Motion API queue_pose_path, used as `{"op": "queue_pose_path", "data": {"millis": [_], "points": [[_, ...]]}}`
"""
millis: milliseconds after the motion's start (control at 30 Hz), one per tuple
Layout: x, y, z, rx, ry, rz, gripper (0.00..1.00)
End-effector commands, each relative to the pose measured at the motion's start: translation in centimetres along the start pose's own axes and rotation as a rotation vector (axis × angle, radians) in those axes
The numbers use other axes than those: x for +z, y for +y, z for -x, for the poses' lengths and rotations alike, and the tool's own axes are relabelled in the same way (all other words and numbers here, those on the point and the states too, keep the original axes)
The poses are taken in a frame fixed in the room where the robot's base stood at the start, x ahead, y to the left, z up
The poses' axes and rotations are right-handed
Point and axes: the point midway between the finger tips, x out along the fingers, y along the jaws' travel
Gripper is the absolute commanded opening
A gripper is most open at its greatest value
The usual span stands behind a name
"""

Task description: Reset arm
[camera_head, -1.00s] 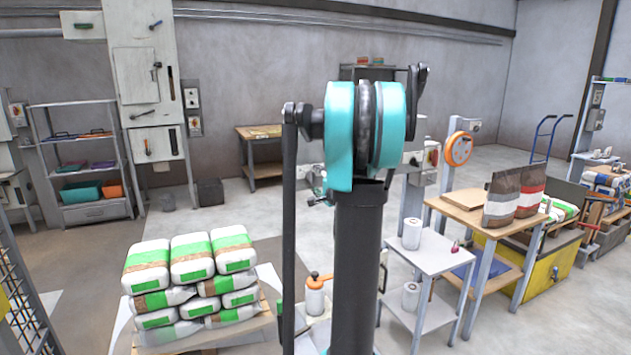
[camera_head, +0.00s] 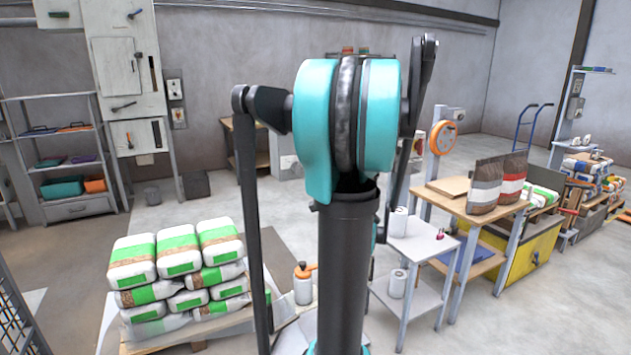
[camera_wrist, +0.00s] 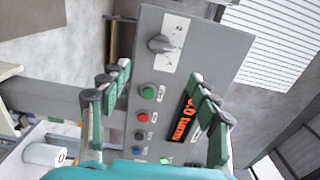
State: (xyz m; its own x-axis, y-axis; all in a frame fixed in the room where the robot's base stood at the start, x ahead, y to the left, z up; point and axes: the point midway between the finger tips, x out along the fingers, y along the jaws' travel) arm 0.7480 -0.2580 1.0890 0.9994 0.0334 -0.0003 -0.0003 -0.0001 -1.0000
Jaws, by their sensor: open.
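My gripper (camera_wrist: 158,120) shows in the wrist view with its two green-padded fingers spread wide apart and nothing between them. Beyond the fingers is a grey control panel (camera_wrist: 205,50) with a rotary switch (camera_wrist: 160,44), a green button (camera_wrist: 148,92), a red button (camera_wrist: 141,117) and an orange lit display (camera_wrist: 183,119), partly covered by the right finger. The fingers overlap the panel in the picture; the exact distance to it cannot be told. In the head view my arm's dark and teal links fill the middle, and the gripper is hidden.
A pallet of white and green bags (camera_head: 178,262) stands at left front. A small white table (camera_head: 432,246) with rolls and a wooden table (camera_head: 455,206) with two bags (camera_head: 497,183) stand at right. A shelf (camera_head: 75,206) is at the far left. Open floor lies behind.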

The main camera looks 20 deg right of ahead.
Motion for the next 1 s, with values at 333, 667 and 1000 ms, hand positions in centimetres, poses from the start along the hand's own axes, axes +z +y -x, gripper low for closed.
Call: {"op": "queue_pose_path", "data": {"millis": [333, 667, 1000], "points": [[1.6, 0.6, 0.0, 0.023, -0.031, 0.028, 0.62], [17.8, 9.9, 4.5, 0.336, -0.405, 0.435, 0.62], [25.1, 22.5, 18.7, 0.750, -0.806, 1.034, 0.62]]}}
